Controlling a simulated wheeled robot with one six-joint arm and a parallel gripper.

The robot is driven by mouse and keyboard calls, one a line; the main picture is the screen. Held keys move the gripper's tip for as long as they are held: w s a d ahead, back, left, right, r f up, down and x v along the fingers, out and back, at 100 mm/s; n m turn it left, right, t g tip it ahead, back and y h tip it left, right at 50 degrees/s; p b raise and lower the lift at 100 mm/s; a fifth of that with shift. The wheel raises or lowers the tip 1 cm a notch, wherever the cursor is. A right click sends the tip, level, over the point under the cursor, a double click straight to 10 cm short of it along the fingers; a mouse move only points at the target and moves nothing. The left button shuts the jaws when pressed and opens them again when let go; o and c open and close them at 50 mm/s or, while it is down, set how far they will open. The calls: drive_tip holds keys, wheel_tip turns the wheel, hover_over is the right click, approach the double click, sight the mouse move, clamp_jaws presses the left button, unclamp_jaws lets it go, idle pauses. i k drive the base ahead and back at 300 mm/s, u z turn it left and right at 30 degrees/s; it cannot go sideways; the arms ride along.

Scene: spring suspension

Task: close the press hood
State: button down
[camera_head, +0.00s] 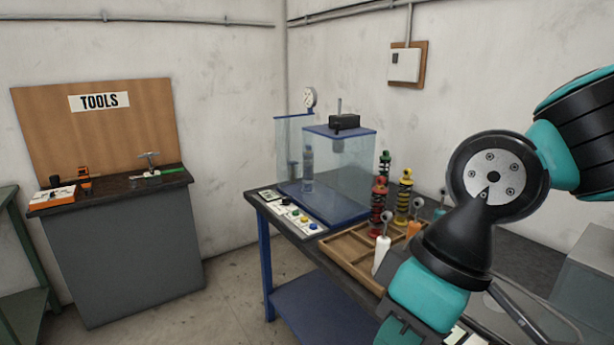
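The press stands on the workbench in the middle of the view, with a clear hood (352,172) under a blue top frame. A clear panel with a blue top edge (293,117) stands out at the hood's left side and looks swung open. Inside, a grey cylindrical part (308,168) stands upright on the blue base (335,208). The black press head (344,122) sits on top. My teal and black arm fills the right side, to the right of the press and apart from it. My gripper's fingers do not show.
A button panel (292,214) lies along the bench's front left edge. A tool bench (120,240) stands at left, with bare floor between.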

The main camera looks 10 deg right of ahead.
sight(347, 125)
drive_tip(key=u, duration=0.1)
drive_tip(key=i, duration=0.85)
drive_tip(key=z, duration=0.6)
